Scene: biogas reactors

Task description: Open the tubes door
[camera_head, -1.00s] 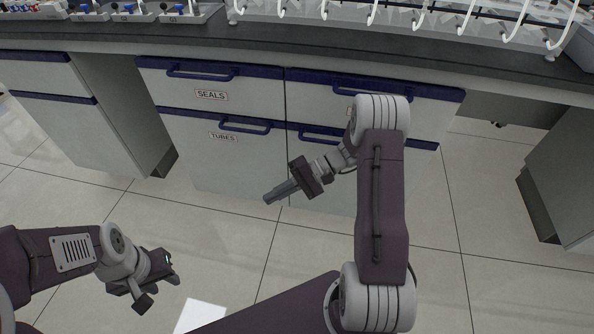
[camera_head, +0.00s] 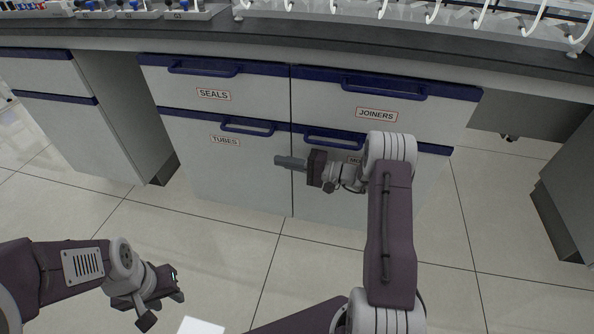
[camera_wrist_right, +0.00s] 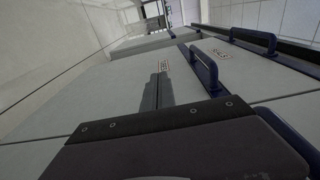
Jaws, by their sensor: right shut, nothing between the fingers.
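The tubes door (camera_head: 225,170) is a pale grey cabinet front with a "TUBES" label (camera_head: 225,141) and a blue handle (camera_head: 248,128) along its top edge. It looks closed. My right gripper (camera_head: 279,162) is in front of the door's right edge, below and to the right of that handle, with its fingers pointing left. In the right wrist view its fingers (camera_wrist_right: 157,91) are shut and empty, and a blue handle (camera_wrist_right: 206,70) stands to their right, apart from them. My left gripper (camera_head: 163,308) is open and empty, low at the left over the floor.
The "SEALS" drawer (camera_head: 190,82) is above the tubes door. The "JOINERS" drawer (camera_head: 330,95) and another blue-handled door (camera_head: 310,200) are to the right, partly behind my right arm. The dark worktop (camera_head: 300,40) carries equipment. Open floor (camera_head: 210,240) lies in front.

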